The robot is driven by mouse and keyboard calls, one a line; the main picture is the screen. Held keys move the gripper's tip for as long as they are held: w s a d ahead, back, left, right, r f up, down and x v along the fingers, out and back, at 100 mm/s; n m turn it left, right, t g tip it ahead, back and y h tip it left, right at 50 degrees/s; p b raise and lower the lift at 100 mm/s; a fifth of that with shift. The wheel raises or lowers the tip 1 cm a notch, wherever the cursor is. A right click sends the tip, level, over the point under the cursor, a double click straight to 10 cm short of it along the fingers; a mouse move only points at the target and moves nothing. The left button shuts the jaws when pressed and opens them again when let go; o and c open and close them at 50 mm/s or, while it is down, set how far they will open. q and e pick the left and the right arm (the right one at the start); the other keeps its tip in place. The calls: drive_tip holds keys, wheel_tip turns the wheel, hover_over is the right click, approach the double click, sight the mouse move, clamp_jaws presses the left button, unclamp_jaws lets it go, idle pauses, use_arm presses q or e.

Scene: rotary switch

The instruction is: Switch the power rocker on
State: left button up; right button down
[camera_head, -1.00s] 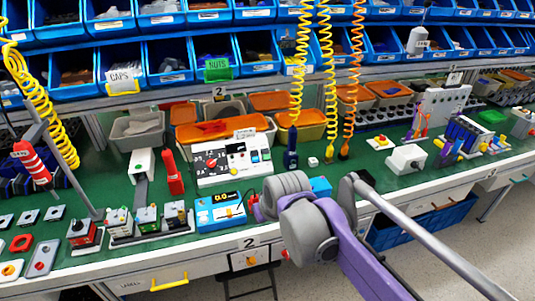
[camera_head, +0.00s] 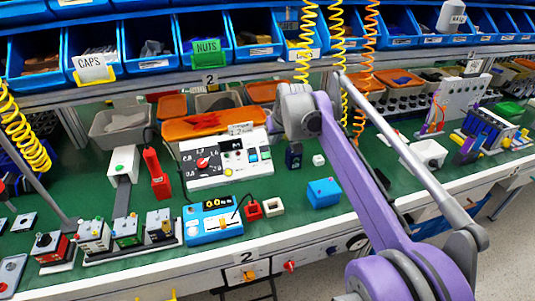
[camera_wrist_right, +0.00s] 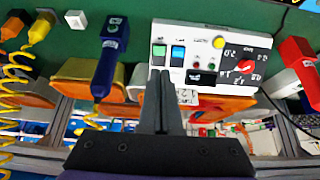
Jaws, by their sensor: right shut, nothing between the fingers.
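The white control panel (camera_head: 225,176) stands on the green bench with a red rotary knob (camera_head: 203,162). It also shows upside down in the right wrist view (camera_wrist_right: 214,38). There it carries a green rocker (camera_wrist_right: 159,50), a blue rocker (camera_wrist_right: 178,53), a yellow button (camera_wrist_right: 219,42) and the red knob (camera_wrist_right: 246,66). The rocker labels are too small to read. My right gripper (camera_wrist_right: 159,73) is shut and empty, its tips just short of the rockers in that view; contact cannot be told. In the head view its fingers are mostly hidden at my right wrist. My left gripper is out of view.
A blue meter (camera_head: 213,222) stands in front of the panel, a red handheld tool (camera_head: 156,174) left of it. Orange bins (camera_head: 196,126) line the back. A blue box (camera_head: 323,192) sits right.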

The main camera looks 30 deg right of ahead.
sight(266, 156)
drive_tip(key=b+x, duration=0.2)
drive_tip(key=x, duration=1.2)
drive_tip(key=shift+w, duration=0.15)
drive_tip(key=shift+b, duration=0.3)
drive_tip(key=shift+w+f+t, duration=0.1)
drive_tip(key=shift+f+t, duration=0.15)
drive_tip(key=shift+t, duration=0.05)
drive_tip(key=shift+r, duration=0.2)
drive_tip(key=shift+r+p, duration=0.7)
